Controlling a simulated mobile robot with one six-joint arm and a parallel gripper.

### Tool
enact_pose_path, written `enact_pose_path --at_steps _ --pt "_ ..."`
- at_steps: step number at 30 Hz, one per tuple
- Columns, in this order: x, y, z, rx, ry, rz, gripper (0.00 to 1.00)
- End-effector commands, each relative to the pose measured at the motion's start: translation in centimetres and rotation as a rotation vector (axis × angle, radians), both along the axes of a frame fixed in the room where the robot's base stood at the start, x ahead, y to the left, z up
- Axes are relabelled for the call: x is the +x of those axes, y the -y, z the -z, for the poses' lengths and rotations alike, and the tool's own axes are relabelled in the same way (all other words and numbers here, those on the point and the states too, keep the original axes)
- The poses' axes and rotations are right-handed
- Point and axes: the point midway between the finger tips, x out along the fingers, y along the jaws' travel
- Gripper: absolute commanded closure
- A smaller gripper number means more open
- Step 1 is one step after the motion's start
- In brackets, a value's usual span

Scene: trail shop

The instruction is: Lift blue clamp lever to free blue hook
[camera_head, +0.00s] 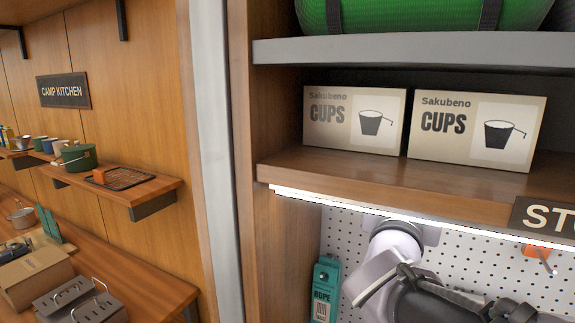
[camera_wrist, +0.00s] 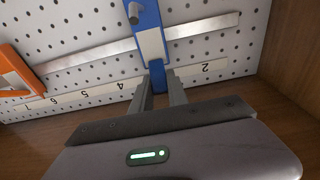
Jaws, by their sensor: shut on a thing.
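In the wrist view, the blue hook (camera_wrist: 147,14) is an upright blue piece with a grey peg. It sits across a metal rail on a white pegboard, with a pale plate at its middle. The blue clamp lever (camera_wrist: 157,72) is the narrow blue part at its near end. My gripper (camera_wrist: 158,82) is shut on this lever, one grey finger on each side. The fingers hide part of the lever, so its exact angle is unclear. In the head view my arm covers this part of the board and the blue hook is not seen.
An orange hook (camera_wrist: 18,72) sits on the same rail (camera_wrist: 90,55) to the left. A numbered strip (camera_wrist: 100,94) runs below the rail. A wooden side panel (camera_wrist: 292,55) stands close on the right.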

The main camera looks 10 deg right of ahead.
Motion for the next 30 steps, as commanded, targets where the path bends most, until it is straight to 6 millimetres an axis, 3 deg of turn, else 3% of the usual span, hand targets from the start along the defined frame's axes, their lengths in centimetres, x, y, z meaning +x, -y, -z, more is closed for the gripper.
enact_pose_path --at_steps 7,8,11,23,30 --pt "0.0 0.0 -0.1 -0.003 0.005 0.001 1.0" --pt "0.0 0.0 -0.2 -0.003 0.005 0.001 0.78" --pt "0.0 0.0 -0.1 -0.003 0.005 0.001 0.59" --pt "-0.6 -0.5 -0.1 -0.003 0.005 -0.001 0.58" --pt "-5.6 -4.0 0.5 -0.002 0.007 -0.007 0.58"
